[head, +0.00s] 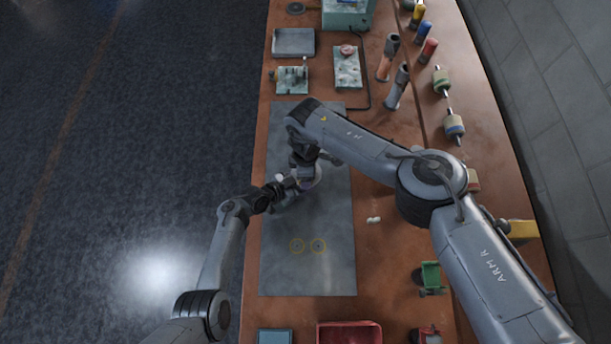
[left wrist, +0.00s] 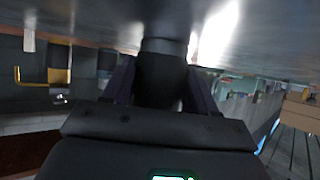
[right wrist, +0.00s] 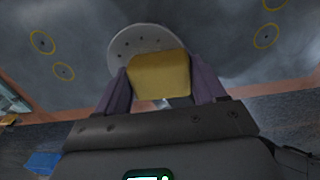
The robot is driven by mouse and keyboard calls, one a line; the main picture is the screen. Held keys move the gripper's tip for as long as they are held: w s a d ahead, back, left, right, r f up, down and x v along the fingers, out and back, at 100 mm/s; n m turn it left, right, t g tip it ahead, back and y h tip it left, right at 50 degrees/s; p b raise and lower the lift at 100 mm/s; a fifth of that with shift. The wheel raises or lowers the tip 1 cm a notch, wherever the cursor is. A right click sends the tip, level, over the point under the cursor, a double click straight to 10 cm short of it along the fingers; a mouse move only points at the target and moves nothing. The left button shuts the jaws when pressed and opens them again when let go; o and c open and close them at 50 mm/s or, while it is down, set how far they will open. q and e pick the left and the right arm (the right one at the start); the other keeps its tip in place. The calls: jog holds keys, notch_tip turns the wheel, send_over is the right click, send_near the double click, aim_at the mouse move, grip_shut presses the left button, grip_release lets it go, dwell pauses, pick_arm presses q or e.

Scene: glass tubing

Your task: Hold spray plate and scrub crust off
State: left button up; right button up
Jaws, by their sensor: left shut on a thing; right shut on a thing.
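The spray plate is a pale round disc with small dark holes (right wrist: 125,45) in the right wrist view. It shows only partly in the head view (head: 309,178), under my right arm. My right gripper (right wrist: 160,82) is shut on a yellow block (right wrist: 160,72), which overlaps the disc's lower part; I cannot tell whether they touch. My left gripper (head: 284,187) meets the plate from the left above the grey mat. In the left wrist view it is shut on a dark cylindrical piece (left wrist: 160,80), apparently the plate's handle. I cannot make out any crust.
The grey mat (head: 308,278) has yellow circles (head: 297,246) and is otherwise clear in front. Small white pieces (head: 374,220) lie to its right. A red tray (head: 348,334) and green holder (head: 431,277) stand near the front. Fixtures (head: 291,79) and tools (head: 388,57) stand farther back.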

jog(key=shift+w+f, duration=0.15)
jog(key=shift+w, duration=0.5)
jog(key=s, duration=0.7)
jog(key=shift+a+r, duration=0.2)
jog(key=shift+a, duration=0.1)
jog(key=shift+r, duration=0.1)
jog(key=shift+w+r, duration=0.1)
jog(key=shift+r, duration=2.85)
jog(key=shift+r, duration=1.5)
